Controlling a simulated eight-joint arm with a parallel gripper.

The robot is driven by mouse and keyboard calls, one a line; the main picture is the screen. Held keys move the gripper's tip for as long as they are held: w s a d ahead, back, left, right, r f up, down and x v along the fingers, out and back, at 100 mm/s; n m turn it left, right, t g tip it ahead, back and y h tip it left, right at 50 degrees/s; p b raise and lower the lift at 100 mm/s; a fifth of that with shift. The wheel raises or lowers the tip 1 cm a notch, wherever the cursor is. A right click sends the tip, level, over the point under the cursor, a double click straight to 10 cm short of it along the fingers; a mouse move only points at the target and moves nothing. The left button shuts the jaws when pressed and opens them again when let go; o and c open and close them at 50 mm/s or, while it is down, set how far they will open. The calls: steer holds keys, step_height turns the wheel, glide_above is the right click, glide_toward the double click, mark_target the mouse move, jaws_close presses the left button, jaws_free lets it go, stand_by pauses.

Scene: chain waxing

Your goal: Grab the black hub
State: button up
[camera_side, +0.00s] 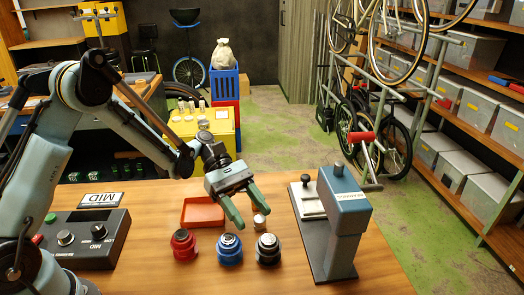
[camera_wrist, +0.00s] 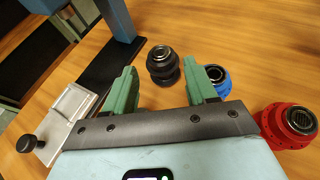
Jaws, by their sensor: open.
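The black hub (camera_side: 267,250) stands upright on the wooden table, at the right end of a row with the blue hub (camera_side: 229,250) and the red hub (camera_side: 184,244). My gripper (camera_side: 250,216) is open and empty, its green fingers above the table behind the blue and black hubs. In the wrist view the black hub (camera_wrist: 162,67) shows beyond the gap between the fingertips of my gripper (camera_wrist: 169,75), apart from both. The blue hub (camera_wrist: 221,80) is partly hidden behind the right finger, and the red hub (camera_wrist: 288,124) lies farther right.
A blue-grey press (camera_side: 343,215) on a dark base stands right of the black hub. A red tray (camera_side: 203,212) lies behind the hubs. A control box (camera_side: 85,240) sits left. The front table strip is clear.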

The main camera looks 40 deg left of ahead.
mark_target(268, 238)
steer(key=x, duration=0.7)
steer(key=shift+s+d, duration=0.15)
steer(key=shift+d, duration=0.05)
steer(key=shift+c, duration=0.3)
steer(key=c, duration=0.9)
steer(key=shift+o, duration=0.2)
